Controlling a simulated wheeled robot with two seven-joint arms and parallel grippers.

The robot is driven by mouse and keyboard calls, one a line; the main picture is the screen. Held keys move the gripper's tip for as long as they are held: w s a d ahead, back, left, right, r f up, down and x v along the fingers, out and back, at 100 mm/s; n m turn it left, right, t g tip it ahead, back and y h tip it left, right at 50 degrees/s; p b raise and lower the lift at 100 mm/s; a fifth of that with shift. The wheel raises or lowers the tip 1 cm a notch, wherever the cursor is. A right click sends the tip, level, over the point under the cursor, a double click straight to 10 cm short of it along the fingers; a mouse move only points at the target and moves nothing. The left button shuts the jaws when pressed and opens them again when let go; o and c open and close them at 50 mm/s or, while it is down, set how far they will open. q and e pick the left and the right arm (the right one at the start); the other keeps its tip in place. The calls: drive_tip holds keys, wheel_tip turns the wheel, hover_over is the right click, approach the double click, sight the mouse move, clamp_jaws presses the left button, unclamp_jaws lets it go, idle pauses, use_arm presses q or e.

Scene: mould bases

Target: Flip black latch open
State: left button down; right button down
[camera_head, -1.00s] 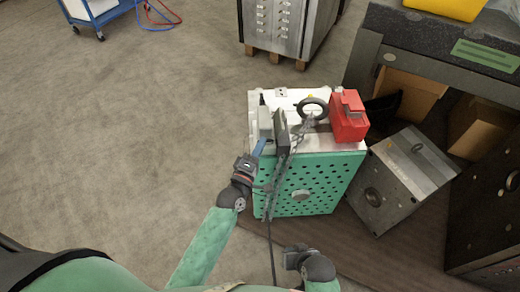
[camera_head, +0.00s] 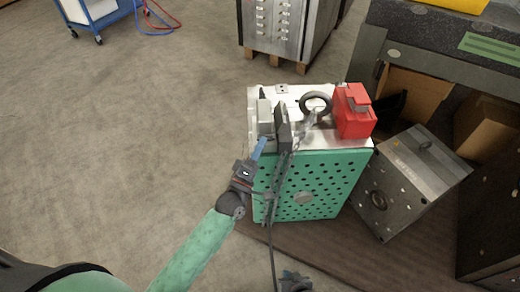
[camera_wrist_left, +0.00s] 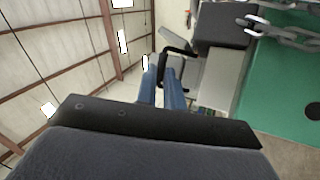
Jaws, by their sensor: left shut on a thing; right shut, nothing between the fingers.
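The black latch (camera_wrist_left: 176,42) shows in the left wrist view as a thin bent black lever beside a grey housing (camera_wrist_left: 208,75). My left gripper (camera_wrist_left: 162,76) has its two blue fingers at the latch's lower end and is shut on it; the contact itself is small and partly hidden. In the head view my left gripper (camera_head: 260,147) reaches up to the top front left edge of the green perforated mould base (camera_head: 325,172), and the latch is hard to make out there. My right gripper (camera_head: 293,280) is shut and empty at the bottom edge, low in front of the base.
A dark upright block (camera_head: 282,128), a chain (camera_head: 300,135), a lifting ring (camera_head: 316,103) and a red block (camera_head: 353,110) sit on the base close to the left gripper's right. A grey mould block (camera_head: 412,178) stands right. Open floor lies left.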

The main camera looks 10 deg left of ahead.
use_arm(q)
drive_tip(key=shift+s+f+m+t+h+b, duration=0.1)
drive_tip(key=shift+f+m+t+h+b, duration=0.3)
drive_tip(key=shift+b, duration=0.5)
drive_tip(key=shift+r, duration=0.1)
drive_tip(key=c, duration=1.8)
unclamp_jaws()
drive_tip(key=shift+s, duration=0.1)
drive_tip(key=shift+v, duration=3.8)
